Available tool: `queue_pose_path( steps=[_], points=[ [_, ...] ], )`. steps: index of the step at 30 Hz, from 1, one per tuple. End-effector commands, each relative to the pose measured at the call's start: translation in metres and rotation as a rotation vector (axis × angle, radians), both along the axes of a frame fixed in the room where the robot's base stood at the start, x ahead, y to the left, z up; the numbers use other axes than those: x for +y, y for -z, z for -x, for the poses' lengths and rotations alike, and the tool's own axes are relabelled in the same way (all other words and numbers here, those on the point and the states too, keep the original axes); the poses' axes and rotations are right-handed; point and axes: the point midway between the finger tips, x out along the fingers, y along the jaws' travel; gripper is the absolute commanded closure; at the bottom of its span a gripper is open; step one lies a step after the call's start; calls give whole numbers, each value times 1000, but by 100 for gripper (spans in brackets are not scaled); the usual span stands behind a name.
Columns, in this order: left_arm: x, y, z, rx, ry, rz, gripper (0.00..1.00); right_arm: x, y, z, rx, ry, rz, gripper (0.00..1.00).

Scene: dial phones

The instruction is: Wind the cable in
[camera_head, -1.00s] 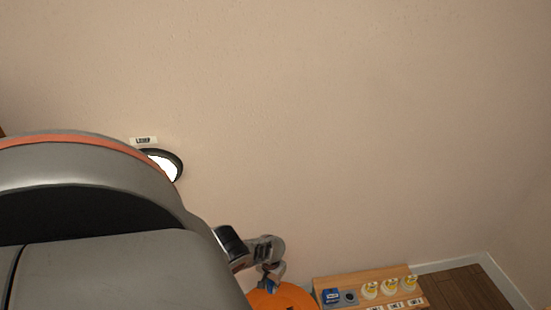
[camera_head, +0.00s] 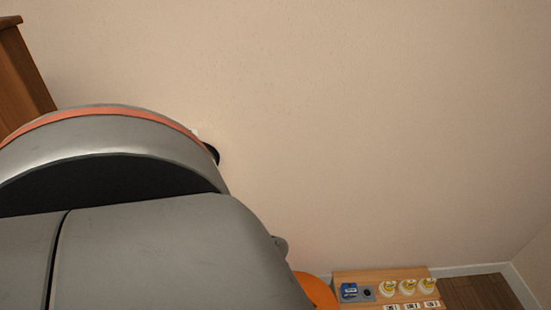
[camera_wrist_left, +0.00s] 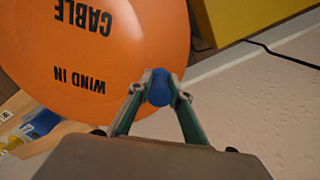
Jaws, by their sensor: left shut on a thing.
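An orange round reel (camera_wrist_left: 100,65) fills the upper left of the left wrist view, with "WIND IN" and "CABLE" printed upside down on its face. A blue knob (camera_wrist_left: 159,92) shows at the reel's right edge. My left gripper (camera_wrist_left: 160,86) is shut on this knob, one finger on each side. In the head view only a sliver of the reel (camera_head: 318,290) shows at the bottom; my left arm hides the gripper and knob. A thin dark line, perhaps the cable (camera_wrist_left: 285,56), runs along the wall side. My right gripper is not in view.
A yellow box-like thing (camera_wrist_left: 240,14) is close to the reel. Brown furniture (camera_head: 22,80) stands at the left. The wall is bare.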

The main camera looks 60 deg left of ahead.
Motion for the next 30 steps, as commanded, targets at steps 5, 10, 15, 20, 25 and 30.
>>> queue_pose_path(
  steps=[5,10,15,20,25,30],
  points=[
    [1,1,6,9,5,-3,100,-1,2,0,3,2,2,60],
    [2,1,7,9,5,-3,100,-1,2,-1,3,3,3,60],
    [2,1,7,10,5,-2,79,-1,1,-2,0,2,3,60],
    [1,1,6,8,3,-2,68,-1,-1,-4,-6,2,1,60],
    [0,1,4,4,2,-2,68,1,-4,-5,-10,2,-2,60],
    [1,0,4,2,0,-2,68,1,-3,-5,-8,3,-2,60]
  ],
)
